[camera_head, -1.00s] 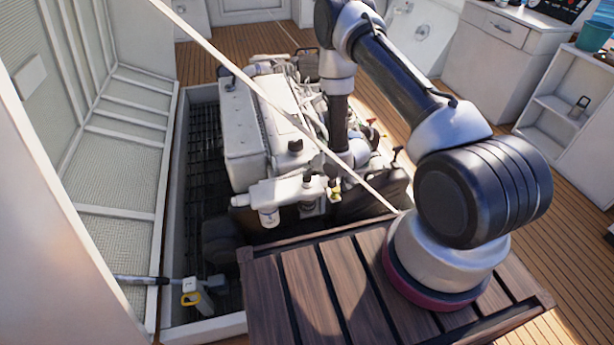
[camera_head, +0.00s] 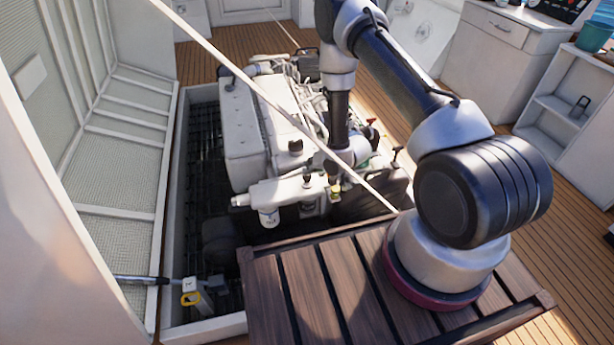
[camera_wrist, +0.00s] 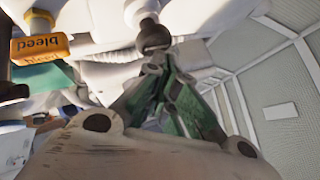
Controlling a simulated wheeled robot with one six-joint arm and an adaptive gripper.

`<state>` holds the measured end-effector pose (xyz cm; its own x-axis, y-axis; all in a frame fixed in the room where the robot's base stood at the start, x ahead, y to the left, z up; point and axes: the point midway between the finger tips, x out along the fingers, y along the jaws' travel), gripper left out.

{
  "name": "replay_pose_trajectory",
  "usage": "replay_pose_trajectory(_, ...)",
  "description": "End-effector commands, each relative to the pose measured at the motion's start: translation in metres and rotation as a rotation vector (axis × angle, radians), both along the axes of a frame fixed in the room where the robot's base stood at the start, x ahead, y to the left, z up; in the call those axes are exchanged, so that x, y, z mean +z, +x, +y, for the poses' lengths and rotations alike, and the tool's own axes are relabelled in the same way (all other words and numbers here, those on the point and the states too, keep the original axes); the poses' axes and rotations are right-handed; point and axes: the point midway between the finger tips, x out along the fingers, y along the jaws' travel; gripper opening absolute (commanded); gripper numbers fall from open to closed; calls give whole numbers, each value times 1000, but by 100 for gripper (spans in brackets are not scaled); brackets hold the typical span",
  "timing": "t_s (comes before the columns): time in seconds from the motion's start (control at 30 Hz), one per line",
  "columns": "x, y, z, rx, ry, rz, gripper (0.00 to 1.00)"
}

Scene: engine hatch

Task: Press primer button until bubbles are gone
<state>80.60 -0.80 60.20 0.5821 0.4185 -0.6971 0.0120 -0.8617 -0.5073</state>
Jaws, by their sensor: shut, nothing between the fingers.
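In the wrist view a dark round knob (camera_wrist: 153,35) on a pale stem is just beyond the fingertips of my gripper (camera_wrist: 163,70). It looks like the primer button, though no label shows on it. My gripper's green-padded fingers are shut and empty. I cannot tell whether the tips touch the knob. An orange tag marked "bleed" (camera_wrist: 40,47) hangs at the left of the wrist view. In the head view the pale engine (camera_head: 250,130) sits in the open hatch, with my wrist low over its near end. My arm largely hides the fingers there. No bubbles can be made out.
The raised hatch cover (camera_head: 110,190) stands at the left. A slatted wooden platform (camera_head: 300,290) lies in front of the hatch, with my arm's base on it. A thin pale strut (camera_head: 235,68) crosses the view diagonally. White cabinets (camera_head: 490,60) stand at the right.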

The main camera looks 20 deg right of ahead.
Motion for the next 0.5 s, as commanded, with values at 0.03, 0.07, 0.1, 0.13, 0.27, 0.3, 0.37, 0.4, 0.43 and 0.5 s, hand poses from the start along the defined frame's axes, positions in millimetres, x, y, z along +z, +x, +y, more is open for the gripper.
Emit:
replay_pose_trajectory(0.03, 4, 0, 0, -1, 0, -1, 0)
replay_pose_trajectory(0.07, 5, 0, 0, 0, 0, 0, 0)
replay_pose_trajectory(0.1, 7, 0, 0, 0, 0, 0, 0)
replay_pose_trajectory(0.13, 8, 0, 0, 0, 0, 0, 0)
replay_pose_trajectory(0.27, 9, 0, 0, 0, 0, 0, 0)
replay_pose_trajectory(0.3, 9, 0, 0, 0, 0, 0, 0)
replay_pose_trajectory(0.37, 9, 0, 0, 0, 0, 0, 0)
replay_pose_trajectory(0.4, 9, 0, 0, 0, 0, 0, 0)
replay_pose_trajectory(0.43, 9, 0, 0, 0, 0, 0, 0)
replay_pose_trajectory(0.5, 11, 0, 0, -1, 0, -1, 0)
